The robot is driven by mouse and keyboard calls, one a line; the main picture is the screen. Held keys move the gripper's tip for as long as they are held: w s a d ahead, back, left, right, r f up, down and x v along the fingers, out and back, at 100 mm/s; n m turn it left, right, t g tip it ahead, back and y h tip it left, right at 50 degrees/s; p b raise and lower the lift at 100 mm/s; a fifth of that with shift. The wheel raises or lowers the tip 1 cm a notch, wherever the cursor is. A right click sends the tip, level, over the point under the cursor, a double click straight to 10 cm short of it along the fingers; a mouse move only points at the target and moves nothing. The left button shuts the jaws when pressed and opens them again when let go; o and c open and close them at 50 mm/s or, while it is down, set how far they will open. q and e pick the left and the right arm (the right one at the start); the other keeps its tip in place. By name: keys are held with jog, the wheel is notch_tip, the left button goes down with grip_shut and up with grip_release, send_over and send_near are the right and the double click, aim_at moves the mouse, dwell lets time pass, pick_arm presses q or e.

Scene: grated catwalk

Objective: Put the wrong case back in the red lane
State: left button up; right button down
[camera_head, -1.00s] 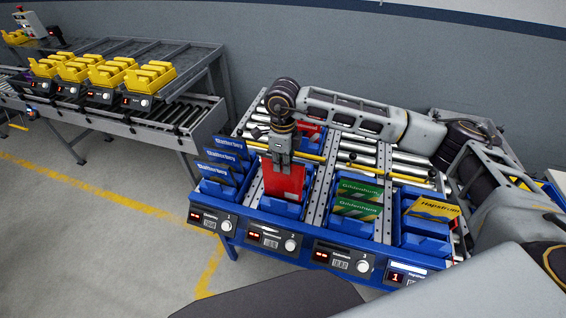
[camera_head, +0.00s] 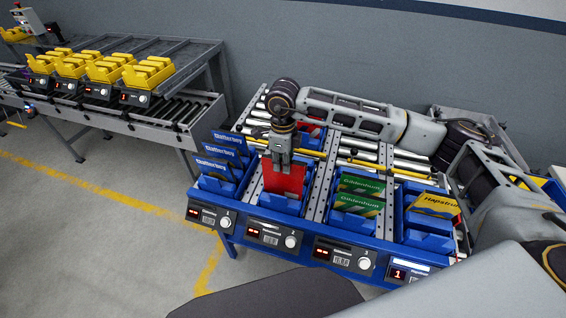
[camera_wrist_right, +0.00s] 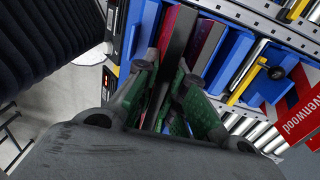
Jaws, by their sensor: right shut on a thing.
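My right gripper (camera_head: 281,160) points down over the second lane from the left and is shut on a red case (camera_head: 284,180). The case stands nearly upright in that lane's blue bin (camera_head: 280,204), its lower part hidden by the bin front. In the right wrist view the fingers (camera_wrist_right: 168,95) close on a thin dark edge, with dark red strips beside it between blue walls. Another red case (camera_head: 310,129) lies farther back behind the gripper; in the wrist view a red case with white lettering (camera_wrist_right: 298,118) shows at right. My left gripper is not in view.
Blue Clatterbey cases (camera_head: 219,162) stand in the left lane, green Gildenhum cases (camera_head: 358,194) in the third, a yellow case (camera_head: 432,205) in the right lane. Metal rails (camera_head: 325,185) divide the lanes. Yellow bins (camera_head: 118,70) sit on a separate conveyor at left.

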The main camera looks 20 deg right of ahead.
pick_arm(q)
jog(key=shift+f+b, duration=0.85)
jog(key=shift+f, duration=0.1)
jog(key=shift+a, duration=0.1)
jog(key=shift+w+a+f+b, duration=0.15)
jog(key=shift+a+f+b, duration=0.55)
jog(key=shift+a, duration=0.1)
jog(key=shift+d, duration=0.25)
